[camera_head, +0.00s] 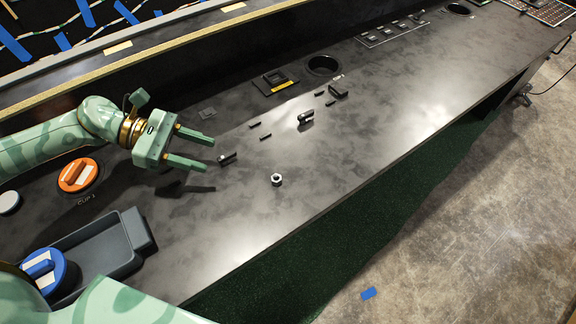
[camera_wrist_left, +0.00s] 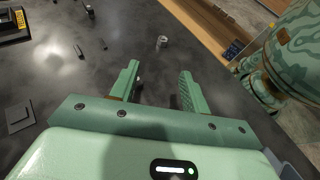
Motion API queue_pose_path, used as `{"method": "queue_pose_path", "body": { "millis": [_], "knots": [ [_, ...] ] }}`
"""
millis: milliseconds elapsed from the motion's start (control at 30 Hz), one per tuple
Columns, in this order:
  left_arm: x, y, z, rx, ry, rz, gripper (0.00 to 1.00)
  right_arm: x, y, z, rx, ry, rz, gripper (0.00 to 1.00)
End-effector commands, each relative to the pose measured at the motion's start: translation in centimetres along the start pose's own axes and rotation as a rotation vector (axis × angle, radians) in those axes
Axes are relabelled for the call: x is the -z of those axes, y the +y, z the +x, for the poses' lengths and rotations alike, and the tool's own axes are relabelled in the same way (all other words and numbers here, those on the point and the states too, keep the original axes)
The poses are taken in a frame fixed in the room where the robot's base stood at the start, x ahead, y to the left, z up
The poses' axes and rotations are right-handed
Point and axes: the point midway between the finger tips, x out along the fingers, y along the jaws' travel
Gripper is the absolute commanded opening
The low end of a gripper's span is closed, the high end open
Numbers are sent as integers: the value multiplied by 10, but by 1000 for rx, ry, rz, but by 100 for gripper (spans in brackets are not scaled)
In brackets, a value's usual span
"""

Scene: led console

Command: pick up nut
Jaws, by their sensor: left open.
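A small silver hex nut (camera_head: 277,180) sits on the dark console top, to the right of and below my left gripper in the head view. In the left wrist view the nut (camera_wrist_left: 162,42) shows beyond the fingertips, roughly centred between them. My left gripper (camera_head: 209,154) is open and empty above the console. Its two green fingers (camera_wrist_left: 160,70) are spread apart and do not touch the nut. My right gripper is not in view.
Small dark parts lie near the nut, including a piece (camera_head: 306,118) up and right. A grey tray (camera_head: 134,262), a blue-topped cup (camera_head: 60,275) and an orange-topped cup (camera_head: 72,172) are at the left. An open round hole (camera_head: 323,65) is farther back. The console's front edge drops beyond the nut.

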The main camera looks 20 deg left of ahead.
Motion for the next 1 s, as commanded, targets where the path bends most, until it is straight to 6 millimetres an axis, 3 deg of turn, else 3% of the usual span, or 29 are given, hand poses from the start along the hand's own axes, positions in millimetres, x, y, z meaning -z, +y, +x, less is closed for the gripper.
{"method": "queue_pose_path", "body": {
  "millis": [333, 567, 833, 1000],
  "knots": [
    [-1, 0, 82, -1, -7, -1, 47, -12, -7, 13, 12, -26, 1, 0],
    [-1, 0, 102, -1, -4, -2, 47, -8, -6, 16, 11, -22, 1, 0],
    [-2, -4, 144, -2, -6, -2, 47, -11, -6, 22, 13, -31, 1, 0],
    [-2, -4, 151, -3, -3, -3, 47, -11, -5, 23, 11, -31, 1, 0]
  ]
}}
